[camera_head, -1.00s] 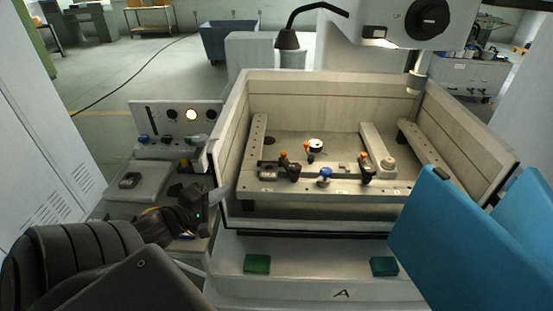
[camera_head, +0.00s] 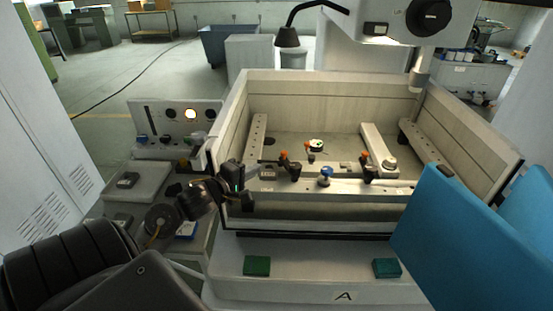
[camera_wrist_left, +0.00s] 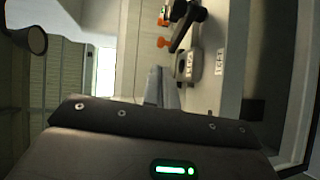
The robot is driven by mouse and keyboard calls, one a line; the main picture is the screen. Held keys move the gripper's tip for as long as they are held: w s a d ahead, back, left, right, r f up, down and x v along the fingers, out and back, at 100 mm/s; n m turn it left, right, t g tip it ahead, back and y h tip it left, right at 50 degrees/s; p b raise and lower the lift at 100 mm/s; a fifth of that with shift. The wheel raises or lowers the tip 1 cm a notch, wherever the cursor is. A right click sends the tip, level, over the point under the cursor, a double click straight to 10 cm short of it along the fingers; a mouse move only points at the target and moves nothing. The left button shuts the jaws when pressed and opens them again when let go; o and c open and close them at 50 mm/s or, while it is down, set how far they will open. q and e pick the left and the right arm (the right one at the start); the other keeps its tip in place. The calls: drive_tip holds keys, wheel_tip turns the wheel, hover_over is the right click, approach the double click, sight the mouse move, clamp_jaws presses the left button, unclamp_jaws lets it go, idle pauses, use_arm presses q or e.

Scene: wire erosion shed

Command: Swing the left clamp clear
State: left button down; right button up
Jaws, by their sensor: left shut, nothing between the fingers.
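The left clamp (camera_head: 293,169) is a black clamp with an orange tip, on the bar across the front of the machine tank. A similar right clamp (camera_head: 366,168) stands further right, with a blue knob (camera_head: 326,173) between them. My left gripper (camera_head: 254,172) is at the tank's front left edge, to the left of the left clamp and apart from it. Its closed fingers (camera_wrist_left: 161,86) show in the left wrist view with nothing between them. In that view a black lever (camera_wrist_left: 187,28) and an orange tip (camera_wrist_left: 163,43) lie beyond the fingers. My right gripper is out of view.
The tank's left wall (camera_head: 228,122) rises close beside my left gripper. A control panel (camera_head: 175,115) with a lit lamp stands left of the tank. A blue panel (camera_head: 450,235) fills the lower right. The tank's middle floor is largely open.

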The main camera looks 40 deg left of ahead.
sight(283, 154)
use_arm(q)
drive_tip(key=w, duration=0.3)
drive_tip(key=w+f, duration=0.1)
drive_tip(key=w, duration=0.3)
drive_tip(key=w+f, duration=0.1)
drive_tip(key=w, duration=0.3)
drive_tip(key=shift+a, duration=0.15)
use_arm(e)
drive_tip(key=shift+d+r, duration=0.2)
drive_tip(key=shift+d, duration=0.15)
use_arm(q)
drive_tip(key=shift+w, duration=0.1)
